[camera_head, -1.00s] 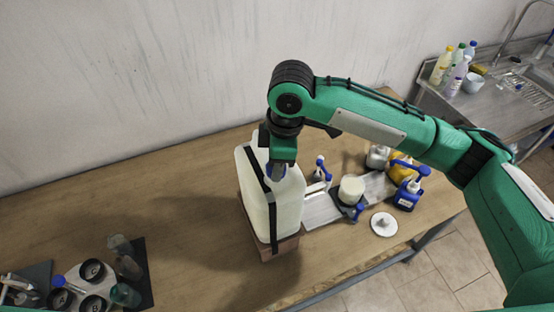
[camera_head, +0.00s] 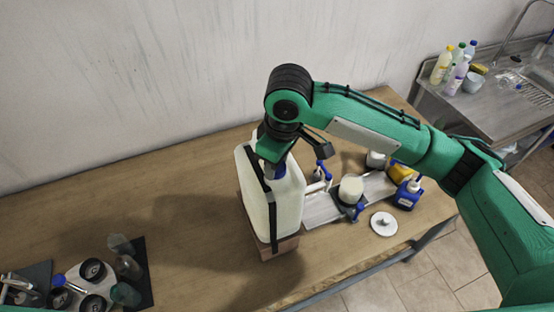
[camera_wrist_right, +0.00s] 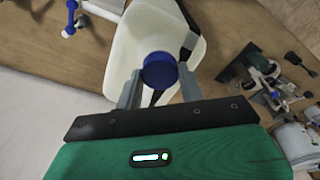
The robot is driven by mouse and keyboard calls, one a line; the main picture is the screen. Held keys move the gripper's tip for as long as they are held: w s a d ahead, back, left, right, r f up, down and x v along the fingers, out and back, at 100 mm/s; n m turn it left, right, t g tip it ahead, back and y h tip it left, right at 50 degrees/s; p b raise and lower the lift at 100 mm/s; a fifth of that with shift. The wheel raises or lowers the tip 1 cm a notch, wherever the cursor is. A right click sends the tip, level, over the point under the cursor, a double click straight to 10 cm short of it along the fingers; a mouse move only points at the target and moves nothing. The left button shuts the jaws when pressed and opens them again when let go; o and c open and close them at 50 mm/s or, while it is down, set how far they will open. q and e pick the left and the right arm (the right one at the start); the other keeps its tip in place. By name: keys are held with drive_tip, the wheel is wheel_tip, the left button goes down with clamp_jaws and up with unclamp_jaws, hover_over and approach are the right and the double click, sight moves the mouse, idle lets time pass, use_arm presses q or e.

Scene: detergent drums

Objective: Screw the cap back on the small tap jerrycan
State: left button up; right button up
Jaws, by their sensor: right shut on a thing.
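The small tap jerrycan (camera_head: 287,205) is a white, translucent container with a black strap, upright on a brown block (camera_head: 281,247) on the table. Its blue cap (camera_wrist_right: 159,70) sits at the top of the jerrycan in the right wrist view, between the fingers of my right gripper (camera_wrist_right: 158,85). My right gripper is shut on the cap. In the head view the gripper (camera_head: 272,160) points down at the jerrycan's top and mostly hides the cap. Whether the cap is threaded on cannot be told. My left gripper is not in view.
Right of the jerrycan are a blue-and-white tap (camera_head: 322,175), a white cup (camera_head: 351,189), a white disc (camera_head: 384,224) and a blue bottle (camera_head: 408,194). A rack of dark-rimmed cups (camera_head: 92,270) stands at lower left. The table between is clear.

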drive_tip(key=shift+f, duration=0.15)
drive_tip(key=m, duration=0.6)
drive_tip(key=shift+s+h, duration=0.1)
drive_tip(key=shift+h, duration=0.2)
drive_tip(key=o, duration=0.8)
drive_tip(key=shift+o, duration=0.2)
drive_tip(key=n, duration=0.4)
drive_tip(key=shift+n, duration=0.9)
